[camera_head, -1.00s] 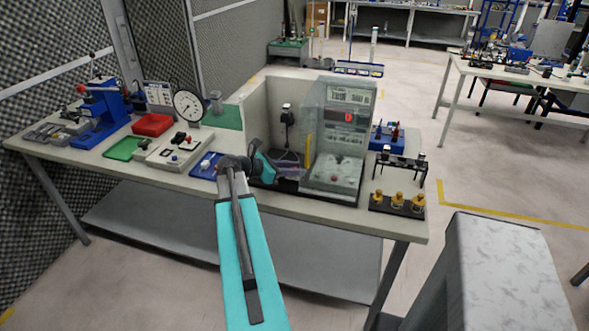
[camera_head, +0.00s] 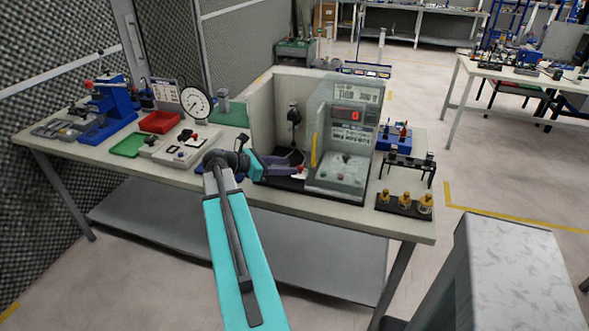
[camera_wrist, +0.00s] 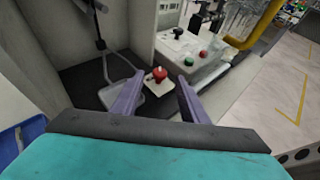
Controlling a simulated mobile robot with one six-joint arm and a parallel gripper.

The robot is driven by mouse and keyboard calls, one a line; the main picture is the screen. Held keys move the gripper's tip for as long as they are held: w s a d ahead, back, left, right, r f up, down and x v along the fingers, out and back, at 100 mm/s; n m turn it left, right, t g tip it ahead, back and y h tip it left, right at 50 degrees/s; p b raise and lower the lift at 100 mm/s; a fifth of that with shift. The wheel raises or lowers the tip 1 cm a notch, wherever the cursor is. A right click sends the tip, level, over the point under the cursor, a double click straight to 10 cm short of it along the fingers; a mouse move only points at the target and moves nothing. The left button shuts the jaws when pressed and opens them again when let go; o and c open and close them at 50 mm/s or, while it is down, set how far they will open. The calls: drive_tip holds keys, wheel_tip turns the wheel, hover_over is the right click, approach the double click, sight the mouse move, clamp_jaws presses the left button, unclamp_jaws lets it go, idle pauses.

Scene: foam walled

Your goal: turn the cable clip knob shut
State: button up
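The red knob (camera_wrist: 159,73) sits on a small white block (camera_wrist: 158,84) on the dark floor of the walled booth. In the head view the knob (camera_head: 300,170) shows as a small red spot at the fingertips. My gripper (camera_wrist: 160,80) is open, with its two purple fingers spread. The fingertips lie left and right of the knob in the wrist view, with gaps on both sides. I cannot tell whether the knob is fully between them or just beyond. In the head view my gripper (camera_head: 298,167) points right, low inside the booth.
The booth's grey side wall (camera_head: 262,117) stands behind my gripper. A clear-fronted tester (camera_head: 340,180) with a red display stands right of the knob. It shows red, green and black buttons in the wrist view. A thin grey loop (camera_wrist: 107,68) hangs at the left finger.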

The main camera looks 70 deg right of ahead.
drive_tip(key=b+v, duration=0.1)
drive_tip(key=v, duration=0.6)
drive_tip(key=shift+w+a, duration=0.1)
drive_tip(key=w+a+f+n+t+p, duration=0.2)
drive_tip(key=w+a+f+n+p, duration=0.15)
drive_tip(key=w+a+f, duration=0.6)
drive_tip(key=w+a+f+m+t+y, duration=0.2)
drive_tip(key=a+f+m, duration=0.1)
drive_tip(key=a+f, duration=1.2)
drive_tip(key=s+a+f+m+y+p, duration=0.35)
drive_tip(key=a+f, duration=0.75)
drive_tip(key=a, duration=0.5)
drive_tip(key=s+a+f+m+y, duration=0.2)
drive_tip(key=s+a+f+m, duration=0.1)
drive_tip(key=s+a, duration=0.3)
drive_tip(key=s+a+f+m+y+p, duration=0.1)
drive_tip(key=s+a+f+m+y, duration=0.1)
drive_tip(key=s+a, duration=0.4)
drive_tip(key=a+f+m, duration=0.1)
drive_tip(key=a+f, duration=0.1)
drive_tip(key=a, duration=0.3)
drive_tip(key=shift+a+m, duration=0.2)
drive_tip(key=shift+m, duration=0.1)
